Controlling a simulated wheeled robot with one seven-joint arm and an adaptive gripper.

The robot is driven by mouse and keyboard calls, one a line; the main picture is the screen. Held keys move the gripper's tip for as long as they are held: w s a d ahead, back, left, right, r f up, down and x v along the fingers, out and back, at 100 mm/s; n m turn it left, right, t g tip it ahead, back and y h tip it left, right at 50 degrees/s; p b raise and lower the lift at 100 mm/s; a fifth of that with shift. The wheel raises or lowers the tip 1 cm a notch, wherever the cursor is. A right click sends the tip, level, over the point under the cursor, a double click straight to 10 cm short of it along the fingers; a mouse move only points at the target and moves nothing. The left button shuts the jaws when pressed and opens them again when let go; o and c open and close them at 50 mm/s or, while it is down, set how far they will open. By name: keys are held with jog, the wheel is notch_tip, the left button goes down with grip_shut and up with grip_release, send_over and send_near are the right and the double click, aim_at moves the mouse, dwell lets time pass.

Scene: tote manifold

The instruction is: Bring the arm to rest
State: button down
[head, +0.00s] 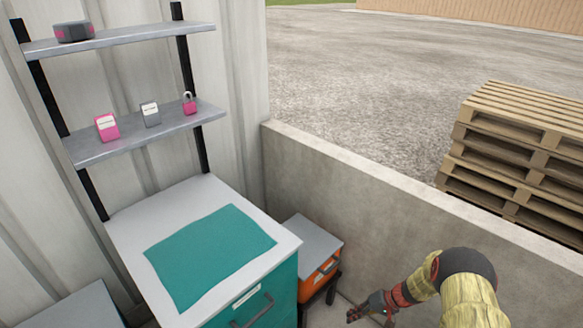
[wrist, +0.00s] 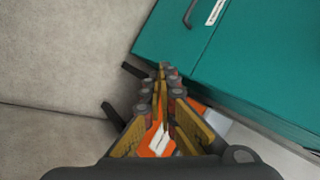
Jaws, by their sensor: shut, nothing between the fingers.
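My arm reaches in from the lower right of the head view, with a yellow sleeve-like cover and a dark joint. My gripper (head: 354,316) is low in front of the concrete wall, to the right of the teal cabinet (head: 278,296) and just right of the orange box's stand. In the wrist view the fingers of my gripper (wrist: 162,72) meet at their tips, shut with nothing held. The cabinet also shows at the upper right of the wrist view (wrist: 240,60).
An orange box (head: 318,278) with a grey lid stands between cabinet and concrete wall (head: 390,205). A teal mat (head: 210,255) lies on the cabinet. Shelves (head: 140,135) above hold small pink and grey items. Pallets (head: 520,150) are stacked beyond the wall.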

jog(key=s+a+r+t+h+p, duration=0.1)
jog(key=s+r, duration=0.8)
jog(key=r, duration=0.9)
jog(key=s+a+r+t+h+p, duration=0.1)
jog(key=s+r+h, duration=0.3)
jog(key=s+r, duration=0.5)
jog(key=s+a+r+n+t+h+p, duration=0.1)
jog(key=s+r, duration=0.8)
jog(key=r, duration=1.9)
jog(key=shift+s+a+r+t+h+p, duration=0.15)
jog(key=shift+s+a+t+h+p, duration=0.2)
jog(key=shift+t+h+p, duration=0.35)
